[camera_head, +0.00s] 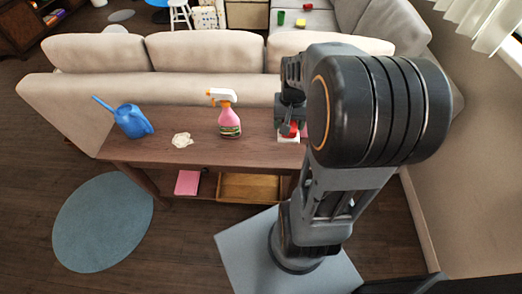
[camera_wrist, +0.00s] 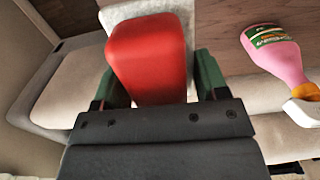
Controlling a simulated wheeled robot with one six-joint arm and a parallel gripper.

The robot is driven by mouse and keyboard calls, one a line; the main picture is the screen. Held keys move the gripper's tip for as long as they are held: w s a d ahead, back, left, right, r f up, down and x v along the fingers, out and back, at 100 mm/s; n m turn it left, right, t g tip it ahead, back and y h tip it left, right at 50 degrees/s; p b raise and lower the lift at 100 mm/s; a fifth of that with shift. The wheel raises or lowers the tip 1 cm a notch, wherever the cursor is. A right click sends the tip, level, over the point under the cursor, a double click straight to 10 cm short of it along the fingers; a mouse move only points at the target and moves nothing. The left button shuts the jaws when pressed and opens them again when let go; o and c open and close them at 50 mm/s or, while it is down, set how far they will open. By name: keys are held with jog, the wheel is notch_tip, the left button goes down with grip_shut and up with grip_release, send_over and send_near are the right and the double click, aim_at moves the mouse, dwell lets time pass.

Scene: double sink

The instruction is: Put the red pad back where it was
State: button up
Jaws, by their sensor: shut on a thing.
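The red pad (camera_wrist: 147,55) is between the green fingers of my gripper (camera_wrist: 155,80) in the wrist view, and the gripper is shut on it. In the head view my gripper (camera_head: 290,122) is over the right part of the wooden console table (camera_head: 160,152), with the red pad (camera_head: 290,131) showing small at its tips. A white block-like thing (camera_head: 288,139) shows just under the pad. A pale surface (camera_wrist: 140,9) also shows behind the pad in the wrist view. I cannot tell whether the pad touches it. My arm hides the table's right end.
A pink spray bottle (camera_head: 229,120) stands left of my gripper. A crumpled white cloth (camera_head: 182,140) and a blue watering can (camera_head: 130,122) are farther left. The lower shelf holds a pink item (camera_head: 187,182) and a wooden tray (camera_head: 248,188). A beige sofa (camera_head: 180,88) stands behind the table.

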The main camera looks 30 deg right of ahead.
notch_tip(320, 180, down, 4)
jog(key=b, duration=0.5)
send_over(261, 137)
jog(key=s, duration=0.2)
notch_tip(261, 137, down, 8)
jog(key=shift+w+d+f, duration=0.15)
jog(key=shift+f, duration=0.05)
jog(key=shift+w+f, duration=0.55)
jog(key=shift+f, duration=0.1)
jog(key=shift+w+a+f+b, duration=0.1)
jog(key=shift+w+f+b, duration=0.1)
jog(key=shift+f, duration=0.7)
jog(key=shift+w+a+f+b, duration=0.1)
jog(key=shift+f+b, duration=0.05)
jog(key=shift+f, duration=0.7)
jog(key=shift+f, duration=0.15)
jog(key=o, duration=1.2)
